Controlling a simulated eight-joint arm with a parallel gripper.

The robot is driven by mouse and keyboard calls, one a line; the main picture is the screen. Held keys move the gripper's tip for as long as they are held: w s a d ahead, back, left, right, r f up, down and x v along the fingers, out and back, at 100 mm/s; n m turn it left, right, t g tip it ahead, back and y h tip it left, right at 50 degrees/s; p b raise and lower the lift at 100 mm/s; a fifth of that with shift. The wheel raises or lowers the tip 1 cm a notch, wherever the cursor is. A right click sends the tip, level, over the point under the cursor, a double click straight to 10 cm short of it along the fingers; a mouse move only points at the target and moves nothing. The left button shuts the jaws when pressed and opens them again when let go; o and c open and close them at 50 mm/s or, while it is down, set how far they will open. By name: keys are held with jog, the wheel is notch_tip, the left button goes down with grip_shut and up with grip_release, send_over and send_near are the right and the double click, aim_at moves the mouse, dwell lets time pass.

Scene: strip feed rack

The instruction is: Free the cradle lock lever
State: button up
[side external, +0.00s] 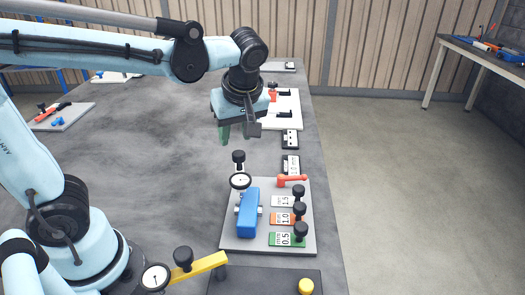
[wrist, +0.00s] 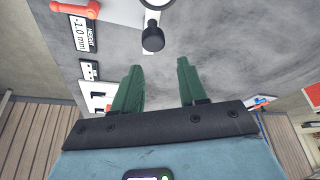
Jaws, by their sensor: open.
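An orange-red lever (side external: 291,180) lies near the back right edge of a light grey plate (side external: 235,244); I take it as the lock lever. It also shows at the top left of the wrist view (wrist: 75,8). A blue block (side external: 248,213) with metal ends sits on the plate, with a round dial (side external: 240,181) at its back. My gripper (side external: 235,136) is open and empty, above and behind the plate, clear of the lever. Its green fingers stand apart in the wrist view (wrist: 158,68), with a black knob (wrist: 153,37) beyond them.
Black-knobbed tags marked 1.5 (side external: 283,201), 1.0 (side external: 282,218) and 0.5 (side external: 286,239) line the plate's right side. A white board (side external: 283,118) lies behind. The grey table (side external: 120,135) is largely clear on the left.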

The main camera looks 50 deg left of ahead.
notch_tip(320, 180, up, 3)
jog(key=shift+w+f, duration=0.15)
jog(key=w+d+r+m+g+h, duration=0.1)
jog(key=w+d+m+h, duration=0.1)
jog(key=w+m, duration=0.5)
jog(key=m+g+h, duration=0.2)
jog(key=m+h, duration=0.2)
jog(key=m, duration=1.3)
send_over(292, 180)
jog(key=w+a, duration=0.1)
jog(key=w, duration=0.3)
jog(key=f, duration=0.1)
jog(key=x, duration=1.1)
jog(key=a+x, duration=0.1)
jog(key=x, duration=0.5)
jog(key=shift+w+f, duration=0.3)
jog(key=shift+w, duration=0.1)
grip_shut()
